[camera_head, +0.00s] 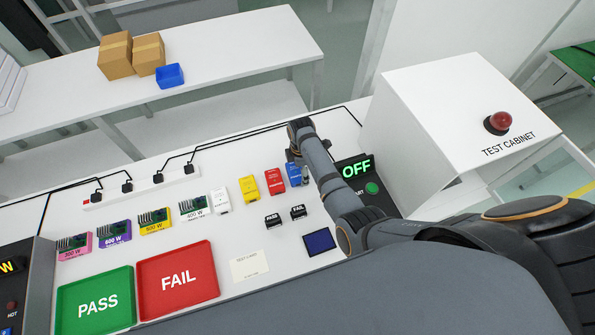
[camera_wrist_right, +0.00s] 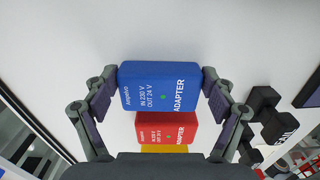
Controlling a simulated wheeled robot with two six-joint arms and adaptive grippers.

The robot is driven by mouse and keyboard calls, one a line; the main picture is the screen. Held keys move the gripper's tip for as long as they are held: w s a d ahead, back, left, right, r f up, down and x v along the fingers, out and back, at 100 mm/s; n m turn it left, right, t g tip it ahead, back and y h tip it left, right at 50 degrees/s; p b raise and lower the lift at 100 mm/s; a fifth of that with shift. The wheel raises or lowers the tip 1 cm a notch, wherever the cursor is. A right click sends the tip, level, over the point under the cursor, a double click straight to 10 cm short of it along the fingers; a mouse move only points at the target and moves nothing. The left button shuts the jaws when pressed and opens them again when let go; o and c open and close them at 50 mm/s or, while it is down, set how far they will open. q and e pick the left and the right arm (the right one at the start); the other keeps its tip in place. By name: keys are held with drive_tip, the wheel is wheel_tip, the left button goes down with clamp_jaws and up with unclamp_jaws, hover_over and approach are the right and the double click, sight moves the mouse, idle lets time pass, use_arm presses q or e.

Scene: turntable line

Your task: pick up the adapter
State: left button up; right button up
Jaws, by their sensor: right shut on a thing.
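A blue adapter (camera_head: 293,173) stands at the right end of a row of adapters on the white table. In the right wrist view the blue adapter (camera_wrist_right: 160,88), with white lettering, sits between the two fingers of my right gripper (camera_wrist_right: 160,100). The right gripper (camera_head: 298,162) is shut on its sides, and its arm hides part of it in the head view. A red adapter (camera_head: 274,181), a yellow one (camera_head: 249,190) and a white one (camera_head: 221,201) stand to its left. I cannot tell whether the blue adapter touches the table. My left gripper is not in view.
Several boards on coloured bases (camera_head: 154,222), a green PASS tray (camera_head: 95,300) and a red FAIL tray (camera_head: 178,280) lie left. Two black stamps (camera_head: 272,221) and a dark blue pad (camera_head: 319,241) lie in front. The test cabinet (camera_head: 450,110) stands right.

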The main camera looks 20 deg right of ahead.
wheel_tip(320, 180, up, 10)
drive_tip(key=shift+w+f+b, duration=0.1)
drive_tip(key=shift+b, duration=0.35)
wheel_tip(320, 180, down, 4)
drive_tip(key=b, duration=0.3)
drive_tip(key=shift+b, duration=0.4)
wheel_tip(320, 180, up, 8)
drive_tip(key=p, duration=0.7)
wheel_tip(320, 180, down, 8)
drive_tip(key=b, duration=0.7)
drive_tip(key=shift+r, duration=0.3)
